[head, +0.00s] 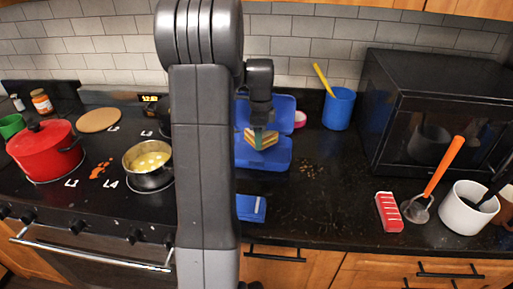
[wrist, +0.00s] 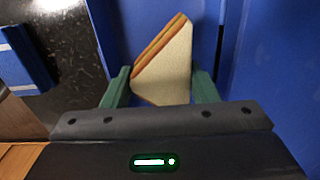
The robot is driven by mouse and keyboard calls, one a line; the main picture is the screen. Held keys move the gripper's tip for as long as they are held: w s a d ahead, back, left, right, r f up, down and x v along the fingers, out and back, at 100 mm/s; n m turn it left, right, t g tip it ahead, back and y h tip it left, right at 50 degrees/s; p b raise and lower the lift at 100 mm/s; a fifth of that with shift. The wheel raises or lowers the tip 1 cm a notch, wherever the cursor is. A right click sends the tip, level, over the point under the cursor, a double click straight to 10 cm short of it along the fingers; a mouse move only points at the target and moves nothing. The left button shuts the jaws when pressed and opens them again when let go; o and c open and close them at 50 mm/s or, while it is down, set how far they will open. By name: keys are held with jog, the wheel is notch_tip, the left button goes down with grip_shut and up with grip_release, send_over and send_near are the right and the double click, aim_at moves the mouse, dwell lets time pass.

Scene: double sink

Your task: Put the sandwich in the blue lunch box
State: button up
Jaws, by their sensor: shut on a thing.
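The sandwich (wrist: 165,65) is a triangular half with pale bread and an orange-red filling edge. It also shows in the head view (head: 262,138). My gripper (wrist: 160,85) is shut on it, with one green finger on each side; in the head view my gripper (head: 259,135) points down over the box. The open blue lunch box (head: 278,160) stands on the counter behind my arm, its lid raised at the back. In the wrist view the blue lunch box (wrist: 265,75) lies beneath and around the sandwich. I cannot tell whether the sandwich touches its floor. My arm hides the box's left part.
A blue striped cloth or sponge (head: 251,208) lies in front of the box. A blue cup (head: 338,108) and a black microwave (head: 430,120) stand to the right. The stove with a red pot (head: 45,150) and a saucepan (head: 149,165) is at left. Crumbs (head: 311,169) lie right of the box.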

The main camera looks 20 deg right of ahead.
jog(key=shift+f, duration=2.2)
jog(key=shift+f, duration=0.2)
jog(key=o, duration=0.6)
jog(key=shift+r, duration=0.1)
notch_tip(320, 180, up, 12)
jog(key=shift+r, duration=0.1)
